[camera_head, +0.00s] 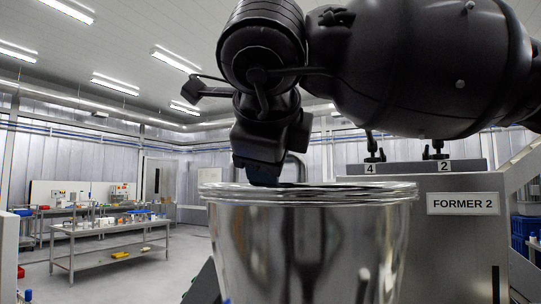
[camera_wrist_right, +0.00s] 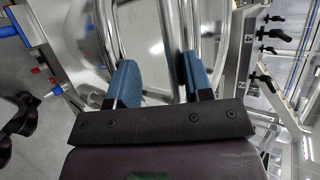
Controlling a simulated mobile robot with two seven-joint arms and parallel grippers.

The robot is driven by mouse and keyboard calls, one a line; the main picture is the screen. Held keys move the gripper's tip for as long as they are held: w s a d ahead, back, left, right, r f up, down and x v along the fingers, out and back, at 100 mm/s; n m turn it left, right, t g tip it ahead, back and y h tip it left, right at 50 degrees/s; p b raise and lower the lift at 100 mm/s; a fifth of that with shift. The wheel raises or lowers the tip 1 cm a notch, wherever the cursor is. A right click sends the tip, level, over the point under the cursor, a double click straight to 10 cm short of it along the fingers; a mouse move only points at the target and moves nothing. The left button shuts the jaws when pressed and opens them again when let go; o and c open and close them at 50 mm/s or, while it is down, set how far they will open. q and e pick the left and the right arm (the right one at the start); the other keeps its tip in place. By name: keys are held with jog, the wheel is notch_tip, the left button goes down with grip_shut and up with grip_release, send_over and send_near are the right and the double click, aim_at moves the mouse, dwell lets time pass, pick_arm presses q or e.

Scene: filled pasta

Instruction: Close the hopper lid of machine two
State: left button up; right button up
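The hopper of machine two, a shiny metal bucket-shaped vessel (camera_head: 310,245), stands close in front of me beside the sign FORMER 2 (camera_head: 463,204). Its rounded metal rim (camera_head: 385,191) is seen almost edge-on, so I cannot tell how the lid sits. My right gripper (camera_head: 264,178) points down at the rim, its fingertips partly hidden. In the right wrist view, the gripper's two blue fingers (camera_wrist_right: 160,80) are spread apart. Curved shiny metal tubes (camera_wrist_right: 190,25) and metal surfaces lie beyond and between them; contact is unclear. My left gripper is not in view.
A grey machine cabinet (camera_head: 450,250) stands to the right, with black clamp knobs above labels 4 (camera_head: 370,168) and 2 (camera_head: 445,166). A work table (camera_head: 110,231) with small items is far left. Open floor lies between. Blue crates (camera_head: 524,235) show at far right.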

jog(key=shift+s+r, duration=0.25)
jog(key=shift+s, duration=0.05)
jog(key=v, duration=1)
jog(key=shift+s+f, duration=0.1)
jog(key=shift+s, duration=0.05)
